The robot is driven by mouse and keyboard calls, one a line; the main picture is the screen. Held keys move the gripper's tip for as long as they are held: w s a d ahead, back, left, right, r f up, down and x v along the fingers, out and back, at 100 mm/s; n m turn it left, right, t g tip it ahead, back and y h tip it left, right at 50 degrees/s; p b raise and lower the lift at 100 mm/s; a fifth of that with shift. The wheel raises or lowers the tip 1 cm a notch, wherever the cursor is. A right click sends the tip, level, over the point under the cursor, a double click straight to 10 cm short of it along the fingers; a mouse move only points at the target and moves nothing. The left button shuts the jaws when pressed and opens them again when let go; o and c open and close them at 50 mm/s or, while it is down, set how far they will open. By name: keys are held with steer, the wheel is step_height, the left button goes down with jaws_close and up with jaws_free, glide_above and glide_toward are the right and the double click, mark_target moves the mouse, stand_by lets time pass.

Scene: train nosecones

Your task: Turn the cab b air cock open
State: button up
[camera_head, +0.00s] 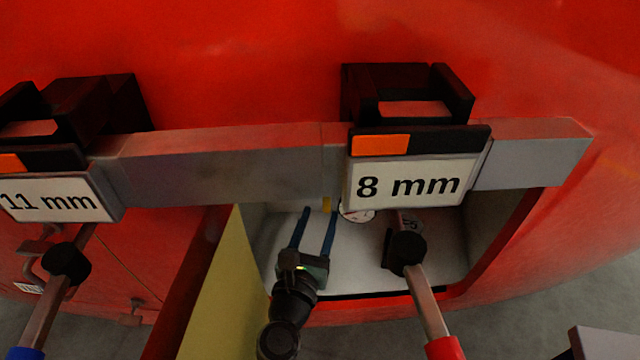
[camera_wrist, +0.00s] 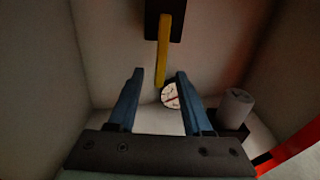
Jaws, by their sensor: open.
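The air cock's yellow handle (camera_wrist: 162,52) hangs down from a dark block (camera_wrist: 166,20) on the back wall of a white recess. Its lower end also shows in the head view (camera_head: 327,205), just below the grey bar. My gripper (camera_head: 320,212) reaches into the recess. In the wrist view my gripper (camera_wrist: 154,76) is open, with one blue finger on each side of the handle's line. The handle's lower tip appears between and beyond the fingertips. I cannot tell how far ahead it is. Nothing is held. The upper part of the cock is hidden in the head view.
A round gauge (camera_wrist: 171,95) sits beside the handle. A grey cylinder (camera_wrist: 236,108) stands at the right. A grey bar (camera_head: 230,165) with an "8 mm" sign (camera_head: 405,185) crosses above the recess. A yellow panel (camera_head: 225,290) stands left of my arm.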

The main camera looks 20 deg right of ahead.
mark_target(326, 199)
steer(key=shift+b+x, duration=0.55)
steer(key=shift+x, duration=2.7)
steer(key=shift+d+r, duration=0.1)
jaws_close()
